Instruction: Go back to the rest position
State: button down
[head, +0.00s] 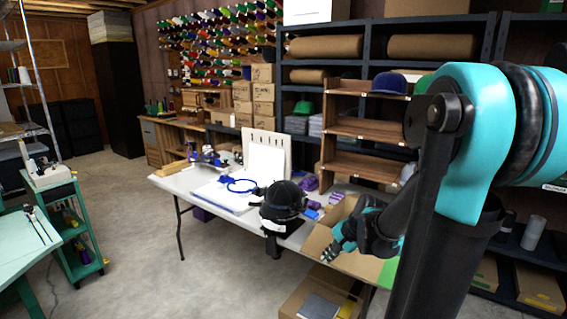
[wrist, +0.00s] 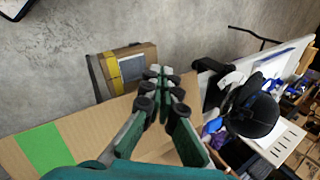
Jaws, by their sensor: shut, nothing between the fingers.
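My gripper (head: 330,252) shows in the head view in front of the cardboard box at the right end of the white table. In the wrist view my gripper (wrist: 161,74) is shut, its fingertips together with nothing between them. It is over the side of the cardboard box (wrist: 75,130), which bears a green strip. I cannot tell whether it touches the box. My teal and black arm fills the right of the head view.
A black cap (head: 284,200) sits on a stand at the front edge of the white table (head: 180,182). Dark shelving (head: 494,35) stands behind. A green cart (head: 85,240) stands left; the floor between is clear.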

jog(key=s+d+f+n+h, duration=0.2)
jog(key=s+n, duration=0.3)
jog(key=s, duration=0.2)
jog(key=s+d+f+n+h, duration=0.1)
jog(key=s+d+n+h, duration=0.1)
jog(key=s+n, duration=0.3)
jog(key=shift+s+d+f, duration=0.35)
jog(key=shift+s+d, duration=0.1)
jog(key=shift+s, duration=0.6)
jog(key=shift+w, duration=0.1)
jog(key=c, duration=2.3)
grip_release()
